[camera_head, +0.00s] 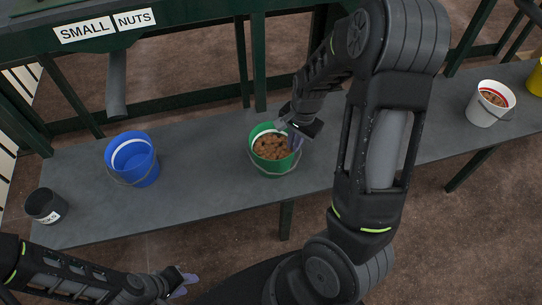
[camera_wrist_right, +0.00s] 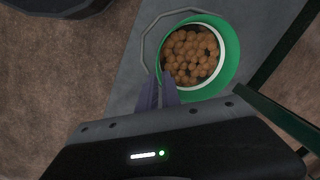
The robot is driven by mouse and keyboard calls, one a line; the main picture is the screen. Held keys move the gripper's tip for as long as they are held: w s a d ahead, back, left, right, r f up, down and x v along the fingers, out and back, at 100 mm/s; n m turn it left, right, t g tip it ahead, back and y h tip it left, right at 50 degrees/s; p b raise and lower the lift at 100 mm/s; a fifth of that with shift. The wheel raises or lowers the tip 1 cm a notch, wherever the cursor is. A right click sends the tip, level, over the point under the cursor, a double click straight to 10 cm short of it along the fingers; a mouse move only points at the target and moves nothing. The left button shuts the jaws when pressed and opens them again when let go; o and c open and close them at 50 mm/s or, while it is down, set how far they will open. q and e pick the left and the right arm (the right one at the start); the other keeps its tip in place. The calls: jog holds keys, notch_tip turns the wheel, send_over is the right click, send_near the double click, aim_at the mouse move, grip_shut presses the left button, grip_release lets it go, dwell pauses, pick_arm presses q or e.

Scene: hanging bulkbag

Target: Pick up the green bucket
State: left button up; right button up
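The green bucket (camera_head: 262,170) stands upright on the grey shelf, filled with brown nuts (camera_head: 271,147). It has a white inner rim and a thin grey handle lowered at its side; the wrist view also shows the bucket (camera_wrist_right: 232,70). My right gripper (camera_head: 290,133) is at the bucket's upper right rim in the head view. In the wrist view its fingertips (camera_wrist_right: 161,76) reach the rim with a narrow gap between them; contact is unclear. My left gripper (camera_head: 184,284) is low at the front, its fingers apart and empty, away from the bucket.
A blue bucket (camera_head: 132,160) and a dark labelled pot (camera_head: 46,206) stand left on the shelf (camera_head: 210,200). A white bucket (camera_head: 490,104) and a yellow one (camera_head: 537,78) stand right. A green frame with a "SMALL NUTS" sign (camera_head: 104,26) and a spout (camera_head: 116,85) hangs behind.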

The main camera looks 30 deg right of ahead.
aim_at(289, 155)
jog(key=shift+w+a+f+b, duration=0.15)
jog(key=shift+f+b, duration=0.25)
jog(key=shift+f, duration=0.95)
jog(key=f, duration=0.1)
jog(key=f+b, duration=0.1)
jog(key=f, duration=0.3)
jog(key=shift+w+f, duration=0.1)
jog(key=shift+w, duration=0.3)
grip_shut()
dwell(0.7)
